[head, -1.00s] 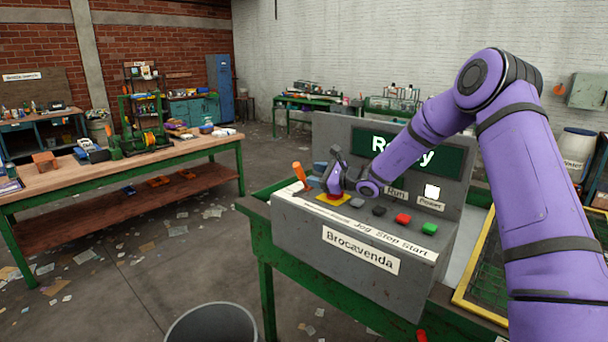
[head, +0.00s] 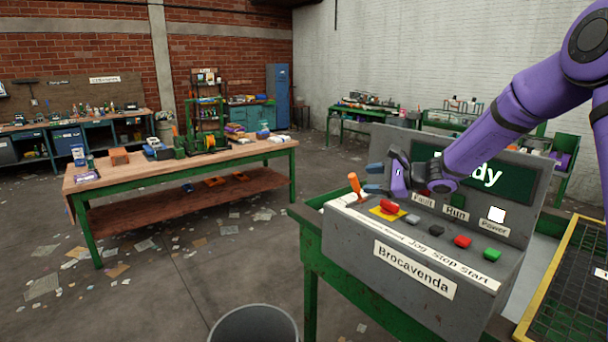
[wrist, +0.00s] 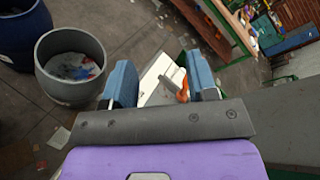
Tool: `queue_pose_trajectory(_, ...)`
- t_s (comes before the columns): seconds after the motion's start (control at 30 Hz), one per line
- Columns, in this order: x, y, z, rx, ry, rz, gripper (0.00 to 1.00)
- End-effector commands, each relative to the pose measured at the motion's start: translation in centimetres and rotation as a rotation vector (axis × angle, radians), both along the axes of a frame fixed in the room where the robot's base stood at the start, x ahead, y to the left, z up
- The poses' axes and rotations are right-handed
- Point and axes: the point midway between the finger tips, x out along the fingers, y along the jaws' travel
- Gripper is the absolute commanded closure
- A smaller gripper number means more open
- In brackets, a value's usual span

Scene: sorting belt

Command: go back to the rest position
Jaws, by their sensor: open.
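My gripper (head: 374,178) is open and empty, with its blue fingers apart above the left end of the grey control box (head: 345,262). In the head view it hangs just behind the orange lever (head: 355,184) and the red button on its yellow plate (head: 389,207); I see no contact with either. In the wrist view the gripper (wrist: 164,84) shows both blue fingers wide apart, with the orange lever (wrist: 182,91) seen between them. The screen (head: 490,178) behind the box is partly hidden by my purple arm.
Grey, red and green buttons (head: 491,255) line the box top. A grey bin (head: 254,322) stands on the floor in front, also in the wrist view (wrist: 70,62). A wooden workbench (head: 130,178) stands left. A yellow-edged mesh (head: 560,290) lies right.

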Motion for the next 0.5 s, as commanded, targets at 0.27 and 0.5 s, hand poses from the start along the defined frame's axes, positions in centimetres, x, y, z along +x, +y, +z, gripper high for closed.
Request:
queue_pose_trajectory(0.27,-9.0,2.7,5.0,-0.318,-0.117,0.237,0.47)
queue_pose_trajectory(0.5,-17.0,2.9,7.8,-0.586,-0.207,0.407,0.47)
